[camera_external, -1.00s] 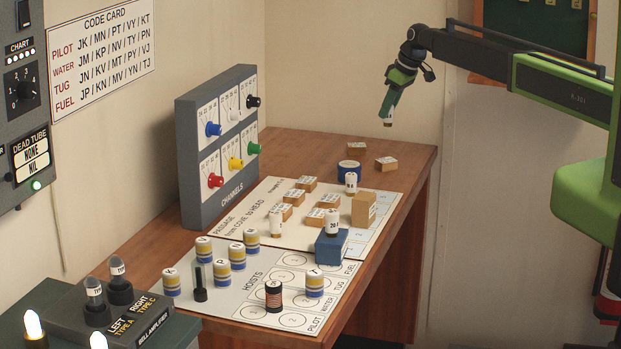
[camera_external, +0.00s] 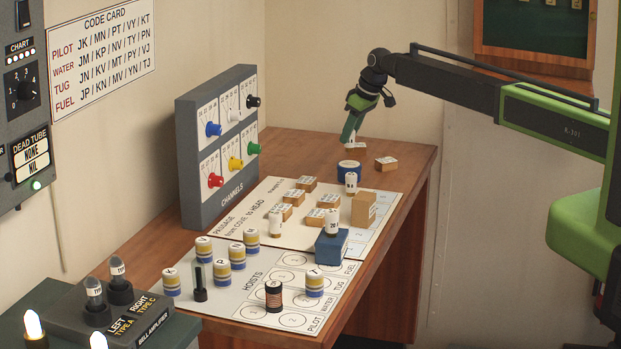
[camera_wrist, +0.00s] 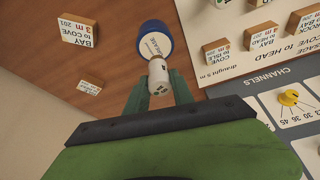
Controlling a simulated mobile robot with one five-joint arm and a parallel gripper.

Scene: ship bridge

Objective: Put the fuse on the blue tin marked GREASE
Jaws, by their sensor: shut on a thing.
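The fuse (camera_wrist: 158,80), a small white cylinder with a metal cap and dark marks, is held between my gripper's fingers (camera_wrist: 158,92) in the wrist view. The blue tin marked GREASE (camera_wrist: 166,45) is just beyond it, and the fuse's far end overlaps the tin's near edge in that picture. In the external view the short round blue tin (camera_external: 349,172) stands on the desk. My gripper (camera_external: 348,139) points down above and slightly behind it, with a visible gap. The fuse is hardly visible there.
Wooden blocks (camera_external: 386,164) lie near the tin, one behind it and one to its right. A white cylinder (camera_external: 351,184) stands just in front. The passage chart (camera_external: 262,203) holds several blocks. The grey channels panel (camera_external: 190,150) rises at the left.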

